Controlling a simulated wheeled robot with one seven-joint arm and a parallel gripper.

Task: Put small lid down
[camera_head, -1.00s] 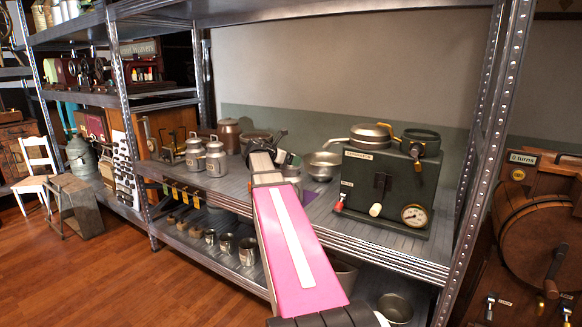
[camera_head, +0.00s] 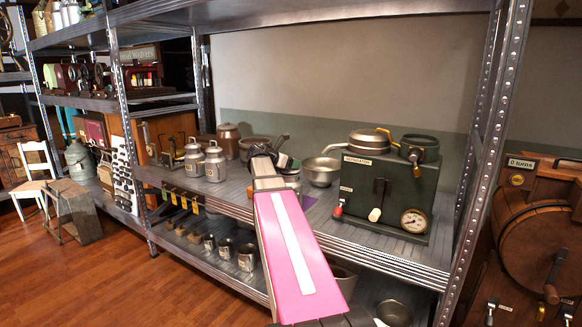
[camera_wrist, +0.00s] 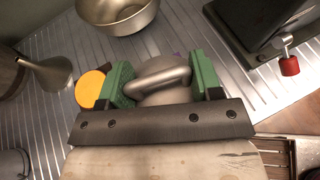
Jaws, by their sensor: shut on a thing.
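My gripper (camera_wrist: 155,85) has green finger pads on either side of the loop handle (camera_wrist: 160,72) of a small grey metal lid (camera_wrist: 165,95). It is shut on this handle. The lid's near part is hidden behind the dark gripper body, so I cannot tell whether it touches anything below. In the head view my gripper (camera_head: 285,161) is over the middle shelf, left of the green separator box (camera_head: 385,190). A grey metal vessel shows just below it, partly hidden by my arm.
A metal bowl (camera_head: 321,172) stands close behind and right of my gripper; it also shows in the wrist view (camera_wrist: 118,14). A dark pan (camera_head: 254,146) and milk cans (camera_head: 215,163) stand to the left. A purple patch (camera_head: 308,201) lies on the shelf. A shelf post (camera_head: 485,150) rises at right.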

